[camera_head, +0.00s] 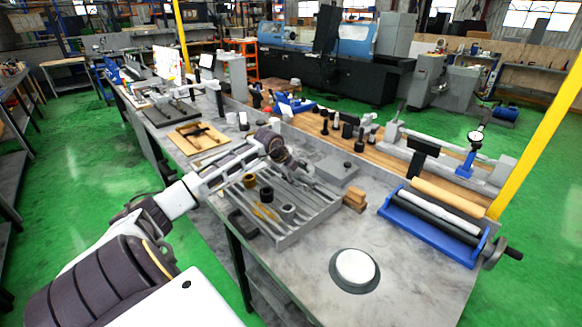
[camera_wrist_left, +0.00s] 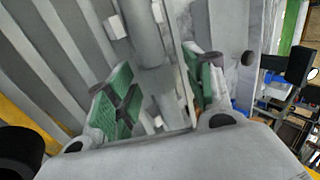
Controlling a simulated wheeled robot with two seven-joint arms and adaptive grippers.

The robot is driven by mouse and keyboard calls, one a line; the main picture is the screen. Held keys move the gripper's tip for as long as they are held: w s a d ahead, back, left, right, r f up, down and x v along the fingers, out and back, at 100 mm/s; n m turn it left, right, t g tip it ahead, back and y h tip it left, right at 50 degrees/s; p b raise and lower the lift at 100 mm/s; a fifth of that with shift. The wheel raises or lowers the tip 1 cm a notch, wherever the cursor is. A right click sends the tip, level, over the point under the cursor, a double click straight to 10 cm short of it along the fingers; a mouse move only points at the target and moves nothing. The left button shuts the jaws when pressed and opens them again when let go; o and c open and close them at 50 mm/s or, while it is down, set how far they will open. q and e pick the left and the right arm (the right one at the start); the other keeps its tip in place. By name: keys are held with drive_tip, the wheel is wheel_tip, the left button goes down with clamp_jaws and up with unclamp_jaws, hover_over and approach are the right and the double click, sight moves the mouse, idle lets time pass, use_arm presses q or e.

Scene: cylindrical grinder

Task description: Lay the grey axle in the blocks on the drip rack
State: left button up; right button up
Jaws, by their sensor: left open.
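The drip rack (camera_head: 310,222) is a grey slatted tray on the bench in the head view; its slats (camera_wrist_left: 50,50) fill the left of the left wrist view. My left gripper (camera_head: 312,180) is over the rack's far right part, pointing down. In the left wrist view its green-padded fingers (camera_wrist_left: 160,95) stand apart, open. A grey cylindrical part (camera_wrist_left: 145,40), apparently the axle, runs up the picture between and beyond them; I cannot tell whether the pads touch it. Small pale blocks (camera_wrist_left: 116,27) show beside it. In the head view the gripper largely hides this area.
Brown (camera_head: 250,180), black (camera_head: 266,194) and grey (camera_head: 288,212) cups stand on the rack. A grey box (camera_head: 338,172) and wooden blocks (camera_head: 355,200) are close by. A blue tray with rollers (camera_head: 430,228) is at right. Bare bench surrounds a white disc (camera_head: 356,266).

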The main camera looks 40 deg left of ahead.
use_arm(q)
drive_tip(key=shift+v, duration=0.75)
drive_tip(key=v, duration=1)
drive_tip(key=shift+r, duration=0.2)
drive_tip(key=shift+r, duration=0.1)
idle(0.7)
wheel_tip(320, 180, up, 9)
drive_tip(key=p, duration=0.9)
drive_tip(key=shift+r+p, duration=0.45)
drive_tip(key=shift+p, duration=0.15)
